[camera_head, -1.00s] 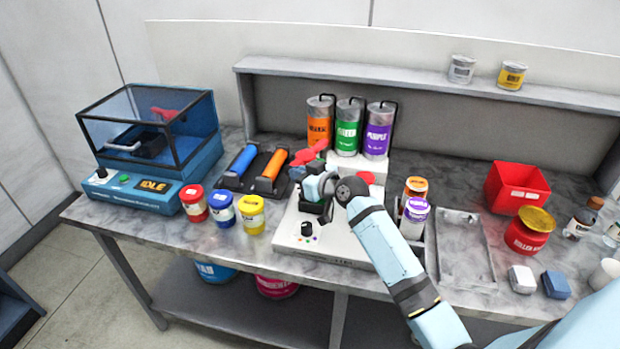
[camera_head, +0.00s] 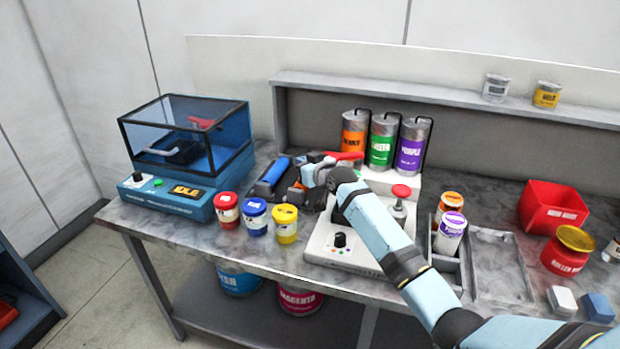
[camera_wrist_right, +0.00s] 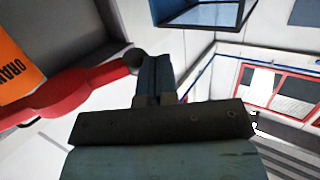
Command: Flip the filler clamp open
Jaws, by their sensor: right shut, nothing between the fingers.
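The filler is a white machine (camera_head: 325,247) with a dark knob on its front, near the middle of the bench. A red lever (camera_head: 348,156), which looks like the clamp handle, shows just behind my right gripper (camera_head: 302,168). In the right wrist view a red bar (camera_wrist_right: 75,98) with a dark rounded end runs up to the left of my shut fingers (camera_wrist_right: 154,80). The fingers are empty and close to the bar's end; I cannot tell whether they touch. My right wrist hides part of the filler and the lever's base. My left gripper is out of view.
Orange, green and purple canisters (camera_head: 383,141) stand behind the filler. Red, blue and yellow jars (camera_head: 256,216) stand at the front. A red bin (camera_head: 553,207) is right.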

